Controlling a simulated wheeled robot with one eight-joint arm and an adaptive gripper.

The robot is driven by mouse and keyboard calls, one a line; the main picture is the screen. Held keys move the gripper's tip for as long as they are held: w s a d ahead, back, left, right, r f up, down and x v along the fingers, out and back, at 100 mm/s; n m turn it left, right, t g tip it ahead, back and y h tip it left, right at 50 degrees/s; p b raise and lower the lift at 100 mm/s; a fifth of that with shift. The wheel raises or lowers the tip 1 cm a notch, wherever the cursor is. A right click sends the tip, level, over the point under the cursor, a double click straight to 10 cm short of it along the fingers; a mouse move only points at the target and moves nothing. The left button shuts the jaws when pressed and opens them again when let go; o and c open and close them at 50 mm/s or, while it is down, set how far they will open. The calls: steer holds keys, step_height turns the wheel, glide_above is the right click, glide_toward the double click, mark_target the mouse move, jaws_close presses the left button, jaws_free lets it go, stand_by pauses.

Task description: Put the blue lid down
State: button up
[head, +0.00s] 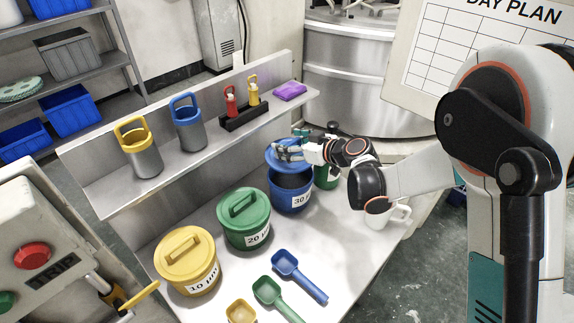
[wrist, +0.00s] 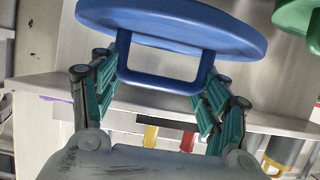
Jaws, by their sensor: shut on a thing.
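The blue lid (head: 272,158) is in my gripper (head: 290,150), just above and behind the open blue tub (head: 291,200) marked 30. In the wrist view the lid's disc (wrist: 170,22) fills the top, and its loop handle (wrist: 165,82) sits between the two fingers of my gripper (wrist: 160,80). The gripper is shut on this handle. The lid is apart from the tub's near rim; its far side is partly hidden by the gripper. The tub is dark inside.
A green lidded tub (head: 244,222) and a yellow lidded tub (head: 187,265) stand left of the blue tub. A green container (head: 326,178) and white mug (head: 388,217) are close on the right. Scoops, including a blue one (head: 300,277), lie in front. A shelf (head: 225,145) runs behind.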

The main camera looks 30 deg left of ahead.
step_height(320, 180, down, 8)
steer(key=b, duration=0.1)
steer(key=shift+r, duration=0.25)
steer(key=o, duration=1.1)
steer(key=shift+f+b, duration=0.1)
steer(key=shift+b, duration=0.25)
steer(key=shift+c, duration=0.2)
steer(key=p, duration=0.2)
glide_toward(291, 163)
steer(key=w+f, duration=0.3)
steer(key=shift+w, duration=0.1)
